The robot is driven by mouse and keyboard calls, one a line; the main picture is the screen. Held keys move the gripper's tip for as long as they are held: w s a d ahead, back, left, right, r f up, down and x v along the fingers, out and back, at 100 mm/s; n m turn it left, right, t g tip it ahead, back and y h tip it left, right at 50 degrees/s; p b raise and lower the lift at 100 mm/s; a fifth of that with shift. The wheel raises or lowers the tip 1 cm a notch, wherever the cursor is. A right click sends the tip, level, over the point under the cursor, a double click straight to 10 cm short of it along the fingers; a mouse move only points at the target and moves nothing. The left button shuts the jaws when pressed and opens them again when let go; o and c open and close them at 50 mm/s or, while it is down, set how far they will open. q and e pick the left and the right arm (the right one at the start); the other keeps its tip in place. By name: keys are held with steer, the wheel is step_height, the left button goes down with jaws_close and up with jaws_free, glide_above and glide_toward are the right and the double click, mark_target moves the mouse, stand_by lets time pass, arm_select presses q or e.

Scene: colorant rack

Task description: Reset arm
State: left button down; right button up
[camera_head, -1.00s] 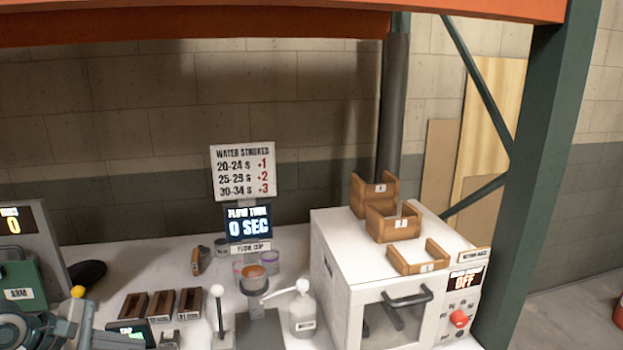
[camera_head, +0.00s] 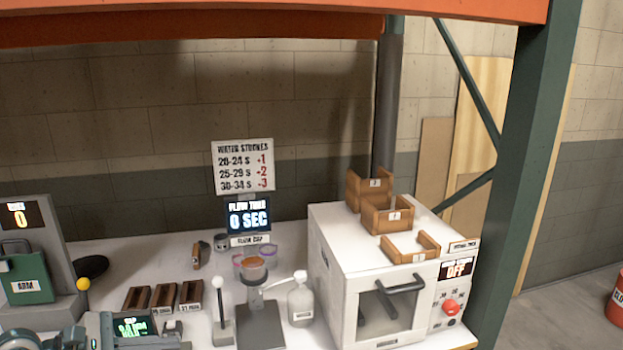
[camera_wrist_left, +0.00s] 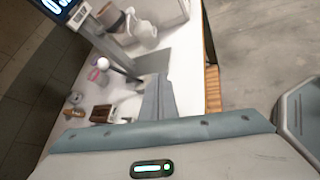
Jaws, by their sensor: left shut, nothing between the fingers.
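My left gripper (camera_wrist_left: 158,82) shows in the left wrist view as two grey-blue fingers shut together with nothing between them. They point over the white bench top, beside a lever with a pale round knob (camera_wrist_left: 103,63). In the head view, part of my left arm (camera_head: 18,340) shows at the bottom left corner, low in front of the bench. My right gripper is not in view.
A white machine (camera_head: 330,245) with brown wooden holders (camera_head: 388,215) on top fills the bench's right. A flow cup (camera_head: 254,270), white bottle (camera_head: 301,305), knobbed lever (camera_head: 218,310) and dark blocks (camera_head: 163,297) crowd the front. A green rack post (camera_head: 530,140) stands right.

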arm_select(q)
steer(key=d+r+n+t+h, duration=0.3)
steer(key=d+r+n+t, duration=0.45)
steer(key=n, duration=0.65)
steer(key=s+a+f+n+y, duration=0.3)
steer(key=a+f+n+y, duration=0.35)
steer(key=n, duration=0.65)
steer(key=s+a+f+n+y, duration=0.4)
steer(key=f+n+y, duration=0.55)
steer(key=n, duration=0.35)
steer(key=s+d+f+n+g+h, duration=0.1)
steer(key=s+d+f+n+g, duration=0.25)
steer(key=s+f, duration=0.35)
steer(key=s+d+f+n+g+h, duration=0.1)
steer(key=s+d+f+n+g, duration=0.3)
steer(key=s, duration=0.5)
steer(key=s+d+f+n+g+h, duration=0.1)
steer(key=s+d+f+n+g, duration=0.1)
steer(key=s+f+g, duration=0.45)
step_height(320, 180, down, 28)
steer(key=s, duration=0.3)
steer(key=s+a+f, duration=0.3)
steer(key=s+f, duration=1.5)
steer(key=f, duration=0.1)
steer(key=shift+m+b, duration=0.4)
steer(key=shift+m, duration=0.05)
